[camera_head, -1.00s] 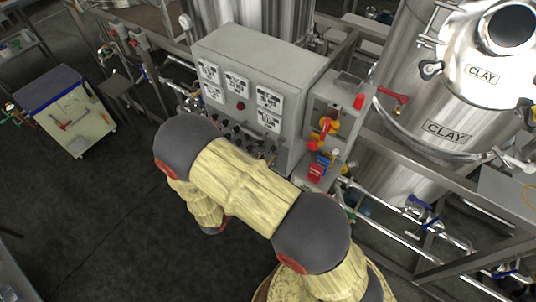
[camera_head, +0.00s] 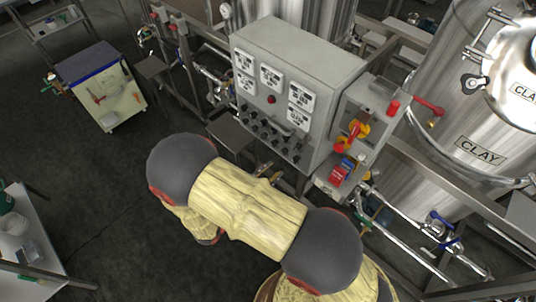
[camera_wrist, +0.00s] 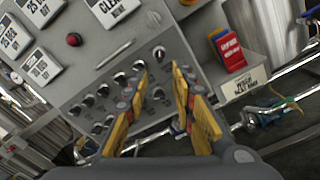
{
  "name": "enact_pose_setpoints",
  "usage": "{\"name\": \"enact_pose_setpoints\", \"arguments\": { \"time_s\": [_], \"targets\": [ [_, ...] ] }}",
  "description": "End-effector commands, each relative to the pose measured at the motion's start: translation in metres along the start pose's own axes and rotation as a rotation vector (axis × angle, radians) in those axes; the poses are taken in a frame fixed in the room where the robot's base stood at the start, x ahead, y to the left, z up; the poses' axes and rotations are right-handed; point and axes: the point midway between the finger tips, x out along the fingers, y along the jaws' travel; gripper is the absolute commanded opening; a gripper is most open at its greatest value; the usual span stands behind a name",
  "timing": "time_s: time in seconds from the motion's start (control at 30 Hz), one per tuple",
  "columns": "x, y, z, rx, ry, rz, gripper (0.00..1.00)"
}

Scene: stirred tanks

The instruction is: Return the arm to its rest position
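My arm, with dark joints and yellow wood-like covers, crosses the lower middle of the head view. My gripper is hidden there. In the wrist view my gripper (camera_wrist: 160,108) shows two yellow fingers, spread apart with nothing between them. It faces the grey control panel (camera_wrist: 150,25), which has a red button (camera_wrist: 74,40), a bar handle and several black knobs. The panel's knobs show between and left of the fingers. I cannot tell how far the fingertips are from the panel.
The control cabinet (camera_head: 305,45) stands beyond my arm. Right of it are red and yellow fittings, pipes and a steel tank (camera_head: 465,120) labelled CLAY. A cart (camera_head: 100,85) stands at the left and a table (camera_head: 30,240) at the lower left. Dark floor (camera_head: 110,170) lies open between them.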

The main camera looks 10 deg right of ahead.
Motion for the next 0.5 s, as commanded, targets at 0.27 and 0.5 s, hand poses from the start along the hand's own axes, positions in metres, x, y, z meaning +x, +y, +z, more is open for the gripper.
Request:
{"name": "enact_pose_setpoints", "arguments": {
  "time_s": [0.27, 0.5],
  "targets": [
    [0.000, 0.000, 0.000, -0.010, 0.001, 0.000, 0.26],
    [-0.002, -0.055, -0.003, -0.143, 0.046, -0.173, 0.26]
  ]
}}
